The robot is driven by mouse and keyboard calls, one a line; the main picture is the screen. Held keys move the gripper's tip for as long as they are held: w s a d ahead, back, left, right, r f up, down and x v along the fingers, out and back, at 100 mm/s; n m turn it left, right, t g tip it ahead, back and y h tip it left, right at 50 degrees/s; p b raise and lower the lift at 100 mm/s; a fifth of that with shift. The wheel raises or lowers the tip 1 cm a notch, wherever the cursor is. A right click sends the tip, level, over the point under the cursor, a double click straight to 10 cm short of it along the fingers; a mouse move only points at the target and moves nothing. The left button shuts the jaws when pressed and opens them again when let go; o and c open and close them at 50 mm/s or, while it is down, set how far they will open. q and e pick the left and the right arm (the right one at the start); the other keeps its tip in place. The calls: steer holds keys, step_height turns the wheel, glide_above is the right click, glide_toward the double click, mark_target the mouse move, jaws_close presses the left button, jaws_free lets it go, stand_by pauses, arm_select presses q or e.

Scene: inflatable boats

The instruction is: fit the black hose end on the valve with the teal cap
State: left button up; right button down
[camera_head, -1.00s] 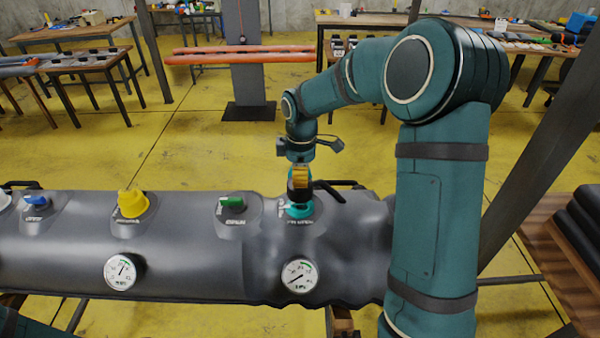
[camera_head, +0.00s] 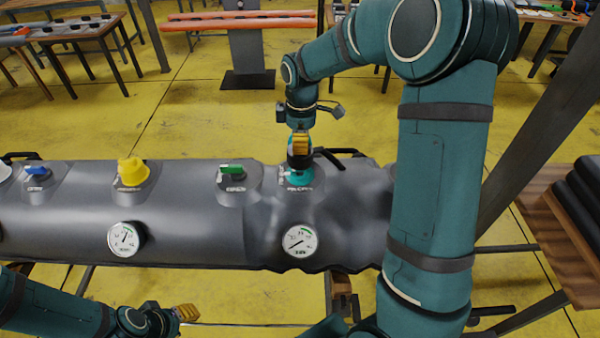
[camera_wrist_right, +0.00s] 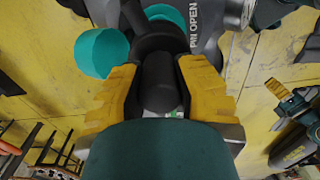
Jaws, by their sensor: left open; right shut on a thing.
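My right gripper (camera_head: 300,143) is shut on the black hose end (camera_wrist_right: 159,78), its yellow fingers on either side of it in the wrist view. The hose end points down at the valve with the teal cap (camera_head: 297,176), on top of the grey tube. In the wrist view the wide black end overlaps the valve's teal ring (camera_wrist_right: 166,14); I cannot tell whether it is fully seated. The round teal cap (camera_wrist_right: 103,53) hangs open beside it. My left gripper (camera_head: 187,313) is open, low in front of the tube and away from the valve; its fingertips are small in view.
A wooden pallet with black rolls (camera_head: 578,210) stands at right.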

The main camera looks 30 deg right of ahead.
steer(key=shift+f+b, duration=0.7)
steer(key=shift+f, duration=0.5)
steer(key=shift+f, duration=0.4)
steer(key=shift+f+b, duration=0.7)
steer(key=shift+f, duration=0.1)
stand_by(0.6)
stand_by(0.3)
steer(key=m, duration=0.4)
stand_by(0.3)
steer(key=shift+m, duration=1.1)
steer(key=shift+m+p, duration=0.3)
steer(key=shift+m, duration=0.7)
